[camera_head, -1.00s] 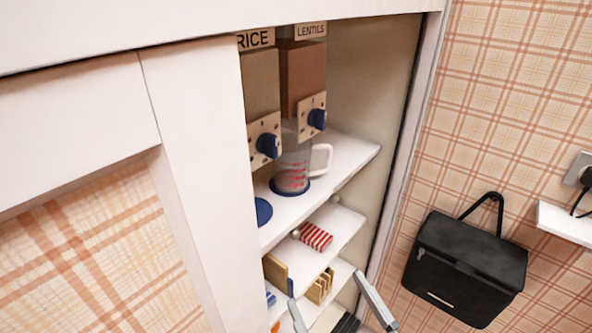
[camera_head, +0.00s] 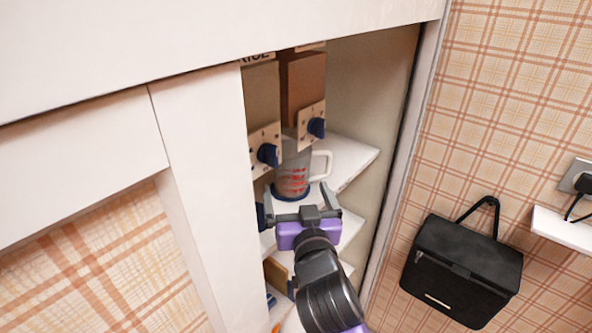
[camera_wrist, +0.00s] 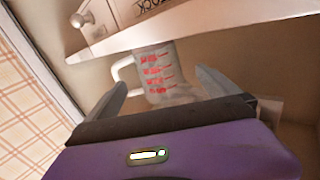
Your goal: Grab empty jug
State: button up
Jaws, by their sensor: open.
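A clear jug (camera_head: 291,172) with red measuring marks and a white handle stands upright on a dark blue disc on the cupboard's upper shelf, under the lentils dispenser. My gripper (camera_head: 304,188) is open, just in front of the jug at about its base height, fingers pointing toward it. In the wrist view the jug (camera_wrist: 155,72) shows beyond and between the two fingers (camera_wrist: 165,90), its handle to the left. No contact is visible. The jug looks empty, but its lower part is partly hidden by my gripper.
Rice (camera_head: 262,100) and lentils (camera_head: 303,90) dispensers with blue knobs hang directly above the jug. White shelves (camera_head: 350,160) and the cupboard's side post (camera_head: 205,190) bound the space. A black bag-like box (camera_head: 463,265) is on the right wall.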

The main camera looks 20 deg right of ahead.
aim_at(295, 180)
jog(key=w+p, duration=0.1)
jog(key=w, duration=0.2)
jog(key=w+d+p, duration=0.1)
jog(key=w, duration=0.2)
jog(key=shift+w+d+r, duration=0.15)
jog(key=shift+w+d, duration=0.05)
jog(key=shift+w, duration=0.55)
jog(key=c, duration=1.7)
jog(key=shift+r, duration=0.15)
